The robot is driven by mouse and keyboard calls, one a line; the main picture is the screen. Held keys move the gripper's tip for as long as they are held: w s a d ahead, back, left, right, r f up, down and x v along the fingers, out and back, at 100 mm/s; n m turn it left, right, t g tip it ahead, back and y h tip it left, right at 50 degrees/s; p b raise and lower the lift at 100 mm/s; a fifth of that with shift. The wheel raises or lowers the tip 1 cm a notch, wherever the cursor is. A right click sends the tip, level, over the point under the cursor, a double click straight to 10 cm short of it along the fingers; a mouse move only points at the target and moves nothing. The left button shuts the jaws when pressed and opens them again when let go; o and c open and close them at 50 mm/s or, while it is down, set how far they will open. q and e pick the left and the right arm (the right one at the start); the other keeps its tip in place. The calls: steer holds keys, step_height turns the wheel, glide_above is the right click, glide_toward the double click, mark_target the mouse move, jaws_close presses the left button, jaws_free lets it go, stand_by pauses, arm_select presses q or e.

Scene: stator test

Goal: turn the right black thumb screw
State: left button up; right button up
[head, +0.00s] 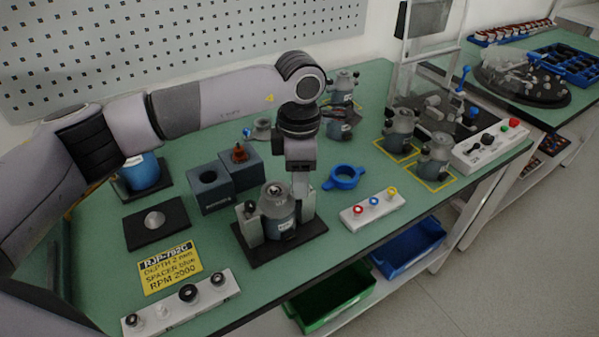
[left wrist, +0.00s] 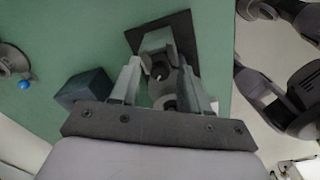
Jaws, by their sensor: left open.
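A grey motor-like unit (head: 279,222) stands upright between the light grey posts of a fixture on a black base plate (head: 262,252). A small black thumb screw (head: 250,207) shows at the fixture's left post. The right thumb screw cannot be made out in the head view, where my gripper covers that side. My left gripper (head: 300,190) points down over the fixture's right part, open. In the left wrist view its fingers (left wrist: 164,75) are spread on both sides of the fixture, and a small dark screw-like part (left wrist: 158,73) shows between them. I cannot tell whether they touch it.
Dark grey blocks (head: 212,190) stand left of the fixture. A blue ring (head: 344,178) and a white button strip (head: 372,209) lie to its right. A yellow sign (head: 170,270) and a white knob panel (head: 180,305) lie front left. Green table (head: 300,262) is bare in front.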

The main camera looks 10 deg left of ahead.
arm_select(q)
jaws_close()
steer(key=shift+n, duration=0.3)
steer(key=n+b, duration=0.1)
steer(key=n, duration=0.1)
steer(key=shift+n+b, duration=0.3)
steer(key=n+b, duration=0.1)
steer(key=n, duration=0.2)
steer(key=shift+n, duration=0.3)
steer(key=n+b, duration=0.1)
steer(key=n, duration=0.2)
steer(key=shift+n, duration=0.3)
steer(key=shift+n+b, duration=0.55)
steer(key=shift+n, duration=1.25)
steer(key=shift+r, duration=0.1)
